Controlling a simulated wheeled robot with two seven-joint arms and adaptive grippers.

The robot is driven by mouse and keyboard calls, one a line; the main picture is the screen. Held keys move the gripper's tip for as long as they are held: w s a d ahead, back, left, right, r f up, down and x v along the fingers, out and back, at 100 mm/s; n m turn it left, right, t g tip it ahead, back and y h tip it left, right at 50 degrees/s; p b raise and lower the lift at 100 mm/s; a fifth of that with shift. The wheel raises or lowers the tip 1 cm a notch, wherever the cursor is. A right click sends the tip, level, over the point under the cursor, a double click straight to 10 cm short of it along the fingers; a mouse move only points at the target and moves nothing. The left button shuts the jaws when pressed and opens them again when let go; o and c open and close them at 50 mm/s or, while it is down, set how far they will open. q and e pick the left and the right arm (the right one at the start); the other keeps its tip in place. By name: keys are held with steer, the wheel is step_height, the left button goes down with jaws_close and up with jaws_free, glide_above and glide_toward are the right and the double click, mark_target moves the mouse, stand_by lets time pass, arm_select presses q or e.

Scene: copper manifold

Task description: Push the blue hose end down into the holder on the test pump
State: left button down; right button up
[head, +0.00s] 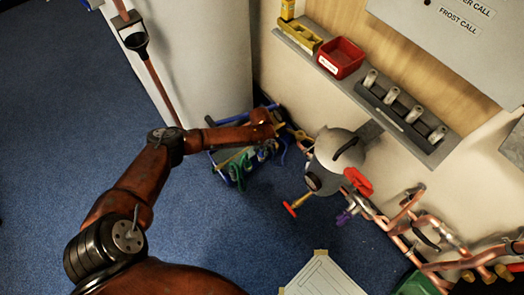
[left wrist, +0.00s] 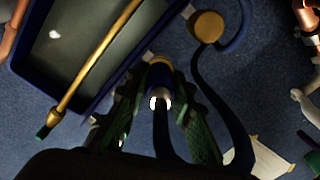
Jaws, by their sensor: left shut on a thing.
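The test pump is a blue-rimmed trough with a long brass-coloured rod across it; its rim (left wrist: 88,108) fills the upper left of the left wrist view. In the head view the pump (head: 222,165) stands on the floor, partly under my forearm. My left gripper (left wrist: 160,92) has dark green fingers shut on the blue hose end (left wrist: 160,74), which has a white ring and a brass-coloured tip. The hose end is beside the trough's right wall. I cannot tell its height or whether it touches the holder. My left gripper also shows small in the head view (head: 262,154). The right gripper is not in view.
A blue hose (left wrist: 207,85) curves past a round brass-coloured cap (left wrist: 208,27) right of the gripper. Copper pipework (head: 435,245) and a grey cylindrical vessel (head: 330,160) stand right of the pump. A white cabinet (head: 205,60) is behind.

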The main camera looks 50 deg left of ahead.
arm_select(q)
steer(key=shift+f, duration=0.35)
steer(key=c, duration=1.6)
jaws_free()
step_height(320, 180, up, 12)
steer(key=shift+r, duration=0.1)
steer(key=shift+a, duration=0.1)
